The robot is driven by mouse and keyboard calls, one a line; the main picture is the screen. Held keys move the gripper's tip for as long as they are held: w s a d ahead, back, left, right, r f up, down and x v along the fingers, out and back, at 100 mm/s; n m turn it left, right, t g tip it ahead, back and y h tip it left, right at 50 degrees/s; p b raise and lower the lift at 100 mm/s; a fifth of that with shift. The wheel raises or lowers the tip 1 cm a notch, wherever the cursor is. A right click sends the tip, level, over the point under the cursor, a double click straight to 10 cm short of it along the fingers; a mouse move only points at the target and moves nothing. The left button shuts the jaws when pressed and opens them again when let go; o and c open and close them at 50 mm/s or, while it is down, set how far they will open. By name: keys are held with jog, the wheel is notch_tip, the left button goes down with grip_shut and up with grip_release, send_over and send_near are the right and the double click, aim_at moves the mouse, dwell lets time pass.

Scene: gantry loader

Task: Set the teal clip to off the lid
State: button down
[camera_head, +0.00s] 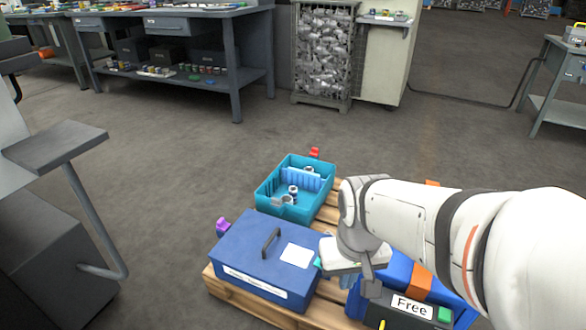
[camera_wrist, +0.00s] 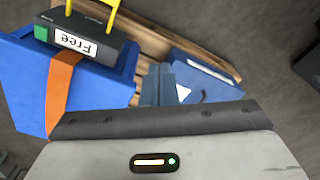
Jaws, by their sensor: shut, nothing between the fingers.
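The teal clip (camera_head: 318,263) is a small piece at the right edge of the blue lidded box (camera_head: 255,288), close to my gripper. The box has a shut blue lid (camera_head: 252,240) with a dark handle and a white card. Whether the clip is on or off the lid I cannot tell. My gripper (camera_head: 347,281) is shut and empty, pointing down just right of the box. In the wrist view the gripper (camera_wrist: 158,72) shows as blue fingers in front of the pallet, with part of the blue box (camera_wrist: 205,68) to their right. The clip is not clear there.
A teal crate (camera_head: 266,198) with small parts stands behind the box on the wooden pallet (camera_head: 225,284). A purple clip (camera_head: 222,225) and a red clip (camera_head: 315,152) show at container edges. A blue container with an orange strap (camera_wrist: 65,85) and a "Free" device (camera_wrist: 85,45) crowds the right.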

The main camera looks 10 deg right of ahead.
jog(key=shift+a, duration=0.2)
jog(key=w+n+g+h+p, duration=0.15)
jog(key=w+n+p, duration=0.35)
jog(key=w, duration=1.5)
jog(key=w+a+f+n+g+h+p, duration=0.1)
jog(key=w+a+f+n+p, duration=0.1)
jog(key=w+f, duration=0.4)
jog(key=w+a+f+n+g+h+p, duration=0.1)
jog(key=w+a+f+n+p, duration=0.2)
jog(key=w+f, duration=0.4)
notch_tip(320, 180, down, 7)
jog(key=shift+w+a+r+n, duration=0.15)
jog(key=shift+w+r+n, duration=0.1)
jog(key=shift+n, duration=0.55)
jog(key=shift+f, duration=0.15)
